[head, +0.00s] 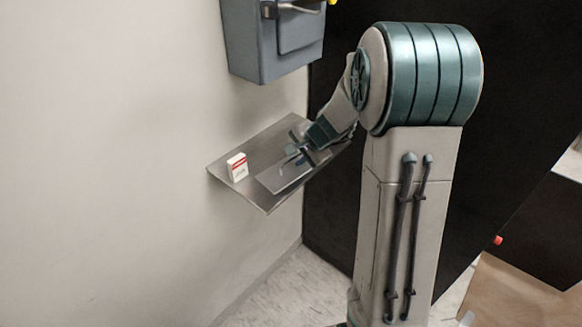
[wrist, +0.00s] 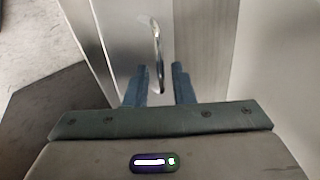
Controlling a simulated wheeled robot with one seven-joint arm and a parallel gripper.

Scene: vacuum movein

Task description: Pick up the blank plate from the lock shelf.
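The blank plate (head: 273,182) is a flat grey metal sheet with a raised bar handle, lying on the lock shelf (head: 223,173). In the wrist view the plate (wrist: 122,42) fills the upper middle, and its shiny handle (wrist: 155,42) stands out from it. My gripper (head: 303,150) is over the plate beside the handle. In the wrist view its two blue fingers (wrist: 159,78) are apart, with the near end of the handle showing between them. I cannot tell whether either finger touches the handle.
A small white and red box (head: 237,167) stands on the shelf left of the plate. A grey wall cabinet (head: 258,45) with a handle hangs above the shelf. A pale wall is on the left, and a black panel (head: 325,205) is behind my arm.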

